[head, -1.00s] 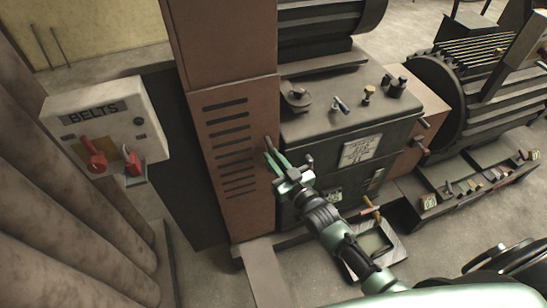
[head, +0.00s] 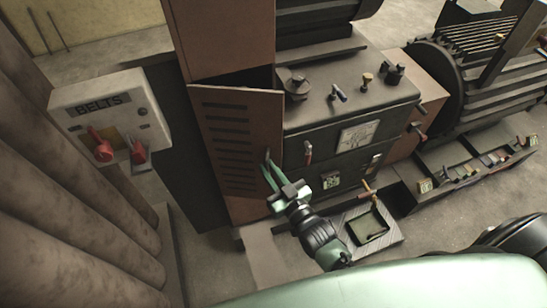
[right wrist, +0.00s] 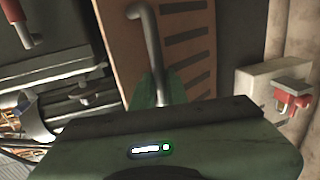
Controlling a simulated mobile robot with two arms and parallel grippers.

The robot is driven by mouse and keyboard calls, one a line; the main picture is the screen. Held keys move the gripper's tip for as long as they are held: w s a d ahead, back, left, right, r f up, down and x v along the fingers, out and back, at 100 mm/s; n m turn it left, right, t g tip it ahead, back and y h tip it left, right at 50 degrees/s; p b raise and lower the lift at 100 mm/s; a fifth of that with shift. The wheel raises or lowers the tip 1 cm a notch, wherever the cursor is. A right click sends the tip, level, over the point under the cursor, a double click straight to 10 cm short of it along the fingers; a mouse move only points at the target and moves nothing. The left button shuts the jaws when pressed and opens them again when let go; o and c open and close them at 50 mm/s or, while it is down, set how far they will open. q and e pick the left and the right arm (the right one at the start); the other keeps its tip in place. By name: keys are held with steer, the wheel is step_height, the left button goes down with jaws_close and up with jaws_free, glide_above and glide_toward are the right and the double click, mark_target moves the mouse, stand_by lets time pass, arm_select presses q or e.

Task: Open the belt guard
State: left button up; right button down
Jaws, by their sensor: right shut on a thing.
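The belt guard (head: 238,130) is a brown panel with several dark slots on the front of the tall brown housing. It stands ajar, with a dark gap along its top edge. My right gripper (head: 268,172), with green fingers, is shut on the bar handle (head: 267,155) at the guard's right edge. In the right wrist view the grey bent handle (right wrist: 151,40) runs down between the fingers (right wrist: 160,95), beside the slotted guard (right wrist: 190,45). The fingers' lower parts are hidden by the gripper body. My left gripper is not in view.
A "BELTS" box (head: 108,115) with red switches stands left of the housing. Dark machinery (head: 350,115) with knobs and levers is right of the guard. A tray (head: 372,228) lies on the floor. Large pipes (head: 60,180) fill the left side.

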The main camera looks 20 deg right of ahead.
steer(key=shift+s+a+r, duration=0.2)
steer(key=shift+s+a, duration=0.35)
steer(key=shift+a, duration=0.3)
steer(key=c, duration=1.5)
jaws_free()
steer(key=shift+a, duration=0.1)
steer(key=shift+o, duration=0.5)
steer(key=shift+w+a+f, duration=0.1)
steer(key=shift+w+a, duration=0.1)
steer(key=shift+w, duration=0.05)
steer(key=b+v, duration=0.1)
steer(key=v, duration=0.6)
steer(key=shift+s+d, duration=0.15)
steer(key=shift+s, duration=0.25)
